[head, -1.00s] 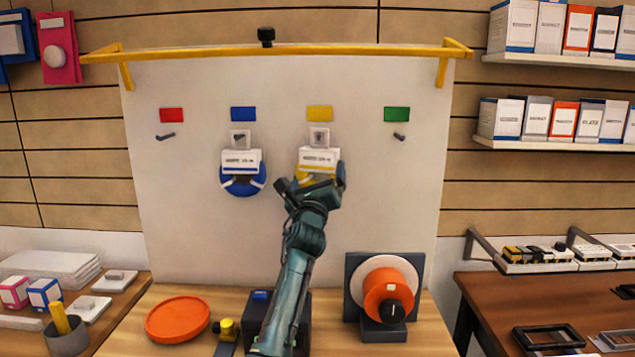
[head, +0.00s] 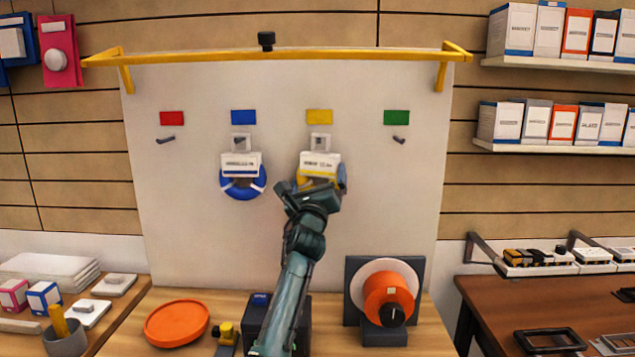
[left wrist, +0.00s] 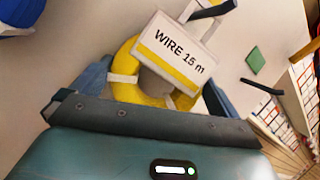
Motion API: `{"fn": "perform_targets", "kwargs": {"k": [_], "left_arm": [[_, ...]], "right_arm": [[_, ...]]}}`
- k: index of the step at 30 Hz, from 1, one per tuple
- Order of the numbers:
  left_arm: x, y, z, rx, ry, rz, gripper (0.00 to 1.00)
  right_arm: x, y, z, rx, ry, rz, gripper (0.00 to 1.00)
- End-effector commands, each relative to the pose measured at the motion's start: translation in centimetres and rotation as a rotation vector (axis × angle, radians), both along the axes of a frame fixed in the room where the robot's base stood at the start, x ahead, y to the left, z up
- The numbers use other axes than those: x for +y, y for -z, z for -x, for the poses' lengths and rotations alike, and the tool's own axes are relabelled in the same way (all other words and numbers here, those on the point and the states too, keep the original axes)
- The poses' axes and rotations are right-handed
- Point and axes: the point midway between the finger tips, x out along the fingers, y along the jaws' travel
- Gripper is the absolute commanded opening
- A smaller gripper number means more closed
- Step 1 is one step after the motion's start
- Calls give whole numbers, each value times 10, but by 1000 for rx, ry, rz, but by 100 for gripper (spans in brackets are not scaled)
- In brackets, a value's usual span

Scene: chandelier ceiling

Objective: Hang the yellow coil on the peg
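The yellow coil (head: 306,183) with its white-and-yellow card (head: 320,165) is at the white board, below the yellow marker (head: 319,117). The card's square hanger tab (head: 320,142) is at the peg there; whether the peg passes through its hole is too small to tell. In the left wrist view the coil (left wrist: 124,62) sits behind the card reading "WIRE 15 m" (left wrist: 175,52). My left gripper (left wrist: 150,85) has its blue fingers spread on either side of the coil, with a gap visible on the right. The gripper (head: 318,182) hides the coil's lower part in the head view. My right gripper is not seen.
A blue coil (head: 242,190) hangs close on the left under the blue marker. Bare pegs show under the red (head: 166,140) and green (head: 399,140) markers. A yellow rail (head: 200,54) spans the board top.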

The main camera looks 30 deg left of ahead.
Motion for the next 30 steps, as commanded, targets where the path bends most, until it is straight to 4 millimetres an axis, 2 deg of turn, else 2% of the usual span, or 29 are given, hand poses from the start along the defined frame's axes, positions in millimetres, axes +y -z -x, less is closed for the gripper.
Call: {"fn": "perform_targets", "kwargs": {"k": [7, 21, 25, 30], "left_arm": [[-6, 8, 12, 3, 0, -2, 100], [-44, 41, 92, 1, 2, -2, 100], [-50, 46, 105, 0, 0, -1, 100], [-53, 47, 111, 0, 1, 0, 100]], "right_arm": [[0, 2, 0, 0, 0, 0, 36], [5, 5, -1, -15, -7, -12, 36], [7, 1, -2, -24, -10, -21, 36], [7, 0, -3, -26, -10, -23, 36]]}}
